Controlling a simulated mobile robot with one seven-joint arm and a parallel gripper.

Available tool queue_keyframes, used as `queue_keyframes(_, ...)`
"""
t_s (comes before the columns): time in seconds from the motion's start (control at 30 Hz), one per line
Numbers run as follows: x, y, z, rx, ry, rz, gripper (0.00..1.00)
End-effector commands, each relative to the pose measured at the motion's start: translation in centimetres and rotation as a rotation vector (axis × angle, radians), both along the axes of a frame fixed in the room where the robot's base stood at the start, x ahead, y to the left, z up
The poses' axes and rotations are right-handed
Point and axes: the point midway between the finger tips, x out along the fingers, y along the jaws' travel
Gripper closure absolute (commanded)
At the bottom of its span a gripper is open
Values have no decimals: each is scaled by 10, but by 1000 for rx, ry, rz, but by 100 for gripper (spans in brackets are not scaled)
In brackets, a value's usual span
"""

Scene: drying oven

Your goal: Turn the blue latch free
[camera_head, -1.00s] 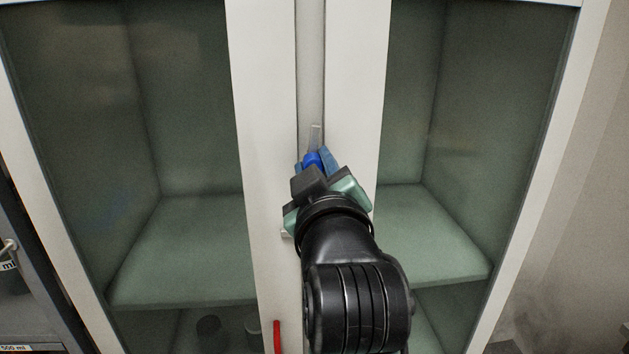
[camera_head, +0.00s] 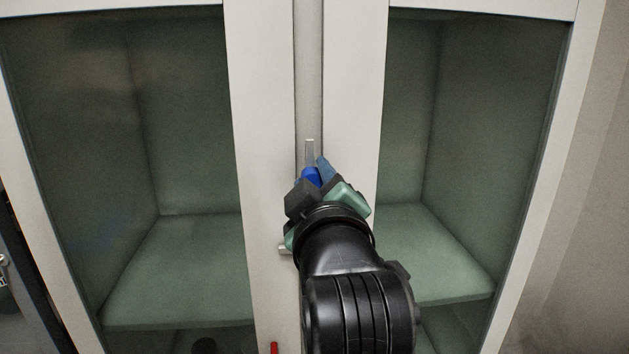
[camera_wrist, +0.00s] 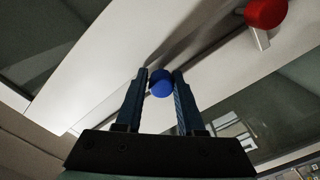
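The blue latch (camera_head: 311,175) is a round blue knob at the seam between two white-framed doors. A pale metal tab (camera_head: 309,152) points almost straight up from it. In the wrist view the blue latch (camera_wrist: 161,83) sits between the tips of my gripper (camera_wrist: 160,76), filling almost the whole gap. My gripper (camera_head: 316,172) reaches it from below, with its fingers on either side and apparently closed against it. The gripper body and my arm hide the lower part of the latch in the head view.
A red latch (camera_wrist: 265,13) with a metal tab shows in the wrist view; its edge shows low in the head view (camera_head: 274,348). Glass doors with green-lit shelves (camera_head: 180,270) flank the seam. The space before the doors is clear apart from my arm.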

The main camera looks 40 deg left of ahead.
Motion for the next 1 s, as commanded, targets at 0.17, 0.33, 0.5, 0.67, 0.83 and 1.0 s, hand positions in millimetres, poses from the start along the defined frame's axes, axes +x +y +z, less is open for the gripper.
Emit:
queue_keyframes(0.17,-1,1,2,1,-3,3,36)
queue_keyframes(0.33,-1,1,0,1,1,1,36)
queue_keyframes(0.5,-3,-3,-1,0,2,0,36)
queue_keyframes(0.67,-16,-20,-2,1,0,-2,36)
queue_keyframes(0.83,-43,-51,-2,3,-2,-3,36)
queue_keyframes(1.0,-71,-83,-2,1,-4,-2,36)
